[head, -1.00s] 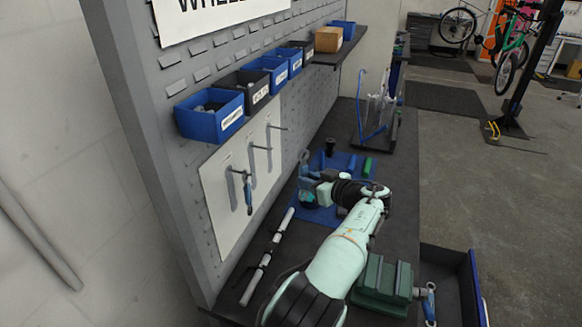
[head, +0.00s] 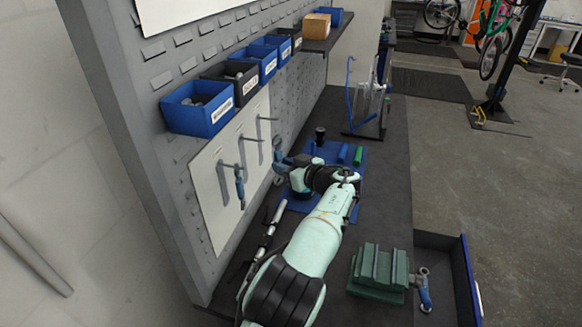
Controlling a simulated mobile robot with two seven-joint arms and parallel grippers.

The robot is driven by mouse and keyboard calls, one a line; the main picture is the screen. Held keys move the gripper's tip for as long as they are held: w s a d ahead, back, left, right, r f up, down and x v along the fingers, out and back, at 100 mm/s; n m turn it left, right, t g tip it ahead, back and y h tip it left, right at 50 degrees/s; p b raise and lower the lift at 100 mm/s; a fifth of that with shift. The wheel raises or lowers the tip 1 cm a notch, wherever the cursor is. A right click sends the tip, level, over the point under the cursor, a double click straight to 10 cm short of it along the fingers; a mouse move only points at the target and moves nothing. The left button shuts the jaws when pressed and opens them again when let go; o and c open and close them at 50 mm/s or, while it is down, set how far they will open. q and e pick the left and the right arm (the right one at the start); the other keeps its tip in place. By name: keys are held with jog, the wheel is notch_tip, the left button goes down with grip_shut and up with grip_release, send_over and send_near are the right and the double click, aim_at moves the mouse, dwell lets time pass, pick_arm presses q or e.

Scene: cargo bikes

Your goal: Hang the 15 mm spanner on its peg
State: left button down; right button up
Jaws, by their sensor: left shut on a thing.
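My left gripper (head: 284,163) is shut on a spanner, whose grey ring end (head: 277,143) shows above the jaws. The jaws hide its middle, and its size mark is not readable. It is held just right of the white spanner board (head: 203,192), seemingly clear of it. The board has grey tool outlines and three pegs: a left peg (head: 229,165), a middle peg (head: 251,139) and a right peg (head: 266,118). A blue-handled spanner (head: 240,190) hangs at the left peg. The middle and right pegs look empty. My right gripper is out of view.
Blue bins (head: 198,108) stick out above the board. Below lies a blue mat (head: 302,199) with a green tool (head: 358,156).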

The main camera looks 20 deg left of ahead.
pick_arm(q)
jog(key=shift+s+a+f, duration=0.1)
jog(key=shift+a+f, duration=0.05)
jog(key=shift+a, duration=1.45)
jog(key=a, duration=0.1)
jog(key=a+f+b, duration=0.1)
jog(key=shift+s+a, duration=0.1)
jog(key=shift+a, duration=0.25)
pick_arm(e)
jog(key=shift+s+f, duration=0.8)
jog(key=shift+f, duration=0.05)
pick_arm(q)
jog(key=c, duration=0.9)
grip_release()
jog(key=shift+o, duration=0.2)
